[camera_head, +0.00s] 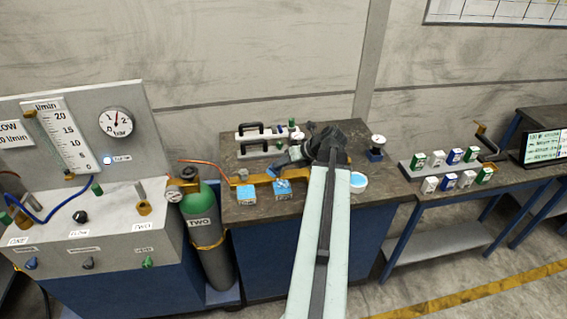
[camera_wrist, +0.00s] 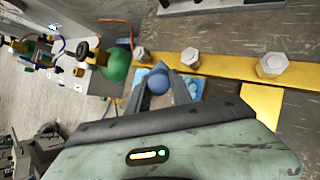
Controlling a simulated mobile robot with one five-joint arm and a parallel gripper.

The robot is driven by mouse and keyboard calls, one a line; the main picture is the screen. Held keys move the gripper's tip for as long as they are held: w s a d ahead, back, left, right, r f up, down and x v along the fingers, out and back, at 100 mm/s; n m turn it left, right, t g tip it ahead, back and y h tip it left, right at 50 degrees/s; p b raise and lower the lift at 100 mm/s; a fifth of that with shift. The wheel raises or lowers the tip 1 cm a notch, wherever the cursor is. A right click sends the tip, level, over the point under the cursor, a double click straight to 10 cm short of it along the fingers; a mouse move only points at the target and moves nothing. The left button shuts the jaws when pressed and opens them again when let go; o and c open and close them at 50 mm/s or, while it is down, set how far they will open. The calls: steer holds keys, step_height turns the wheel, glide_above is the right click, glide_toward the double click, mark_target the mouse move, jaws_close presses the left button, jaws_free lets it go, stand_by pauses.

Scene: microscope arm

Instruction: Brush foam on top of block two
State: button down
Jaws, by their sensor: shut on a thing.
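Two light-blue blocks stand at the bench's front edge in the head view, a left block (camera_head: 246,196) and a right block (camera_head: 282,190). White marks show on top of the right one; I cannot tell whether they are foam. Number labels are too small to read. My gripper (camera_wrist: 160,90) is shut on a tool with a round blue end (camera_wrist: 158,82), seemingly the brush, above the block area. Its lower end is hidden in the wrist view. In the head view my arm partly covers the gripper. A light-blue cup with white content (camera_head: 358,182) stands right of my arm.
A brass bar (camera_head: 258,179) with bolts runs behind the blocks. Black-handled items (camera_head: 262,130) lie at the back.

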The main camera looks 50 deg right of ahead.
step_height(320, 180, up, 3)
steer(key=p, duration=0.3)
stand_by(0.5)
steer(key=shift+f+b, duration=0.25)
steer(key=shift+b, duration=0.1)
